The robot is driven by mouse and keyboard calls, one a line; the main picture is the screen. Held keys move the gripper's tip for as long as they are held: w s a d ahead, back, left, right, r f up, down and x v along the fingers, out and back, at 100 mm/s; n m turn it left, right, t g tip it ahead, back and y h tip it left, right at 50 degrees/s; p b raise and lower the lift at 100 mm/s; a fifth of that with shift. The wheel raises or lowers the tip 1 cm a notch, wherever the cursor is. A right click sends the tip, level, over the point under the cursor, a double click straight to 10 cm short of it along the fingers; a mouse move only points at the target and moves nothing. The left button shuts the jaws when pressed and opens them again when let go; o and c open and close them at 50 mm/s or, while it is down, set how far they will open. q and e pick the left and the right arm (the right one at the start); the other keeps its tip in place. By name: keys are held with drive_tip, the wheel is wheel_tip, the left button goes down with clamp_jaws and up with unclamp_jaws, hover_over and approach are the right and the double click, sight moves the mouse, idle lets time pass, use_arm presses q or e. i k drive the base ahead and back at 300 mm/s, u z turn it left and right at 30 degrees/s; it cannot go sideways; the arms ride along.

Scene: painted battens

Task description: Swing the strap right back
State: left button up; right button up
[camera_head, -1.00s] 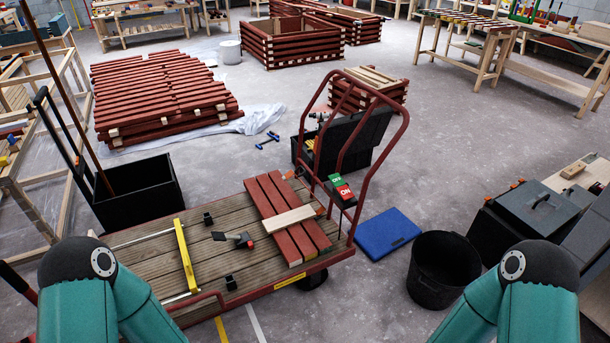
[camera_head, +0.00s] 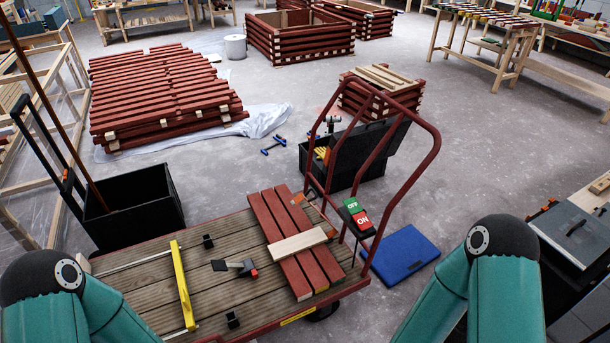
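No soft strap can be made out. A yellow bar (camera_head: 183,285) lies across the slatted deck of a red-framed cart (camera_head: 215,239); whether it is the strap, I cannot tell. Dark red battens (camera_head: 277,215) with a pale crosspiece (camera_head: 298,244) lie on the right part of the deck. A green-and-red ON/OFF switch (camera_head: 357,213) is on the cart's handle. My arms show at the lower left and lower right; both grippers are out of frame.
A black open bin (camera_head: 138,219) stands left of the cart. Behind the cart is an open black toolbox (camera_head: 350,160); a blue lid-like panel (camera_head: 402,257) lies right of it. Stacked red battens (camera_head: 165,97) lie farther back. Grey floor is clear at the right middle.

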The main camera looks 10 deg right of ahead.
sight(296, 200)
drive_tip(key=z, duration=0.25)
drive_tip(key=i, duration=0.85)
drive_tip(key=z, duration=0.8)
drive_tip(key=i, duration=0.35)
drive_tip(key=z, duration=0.25)
drive_tip(key=k, duration=0.9)
drive_tip(key=z, duration=0.25)
drive_tip(key=i, duration=0.9)
drive_tip(key=u, duration=0.1)
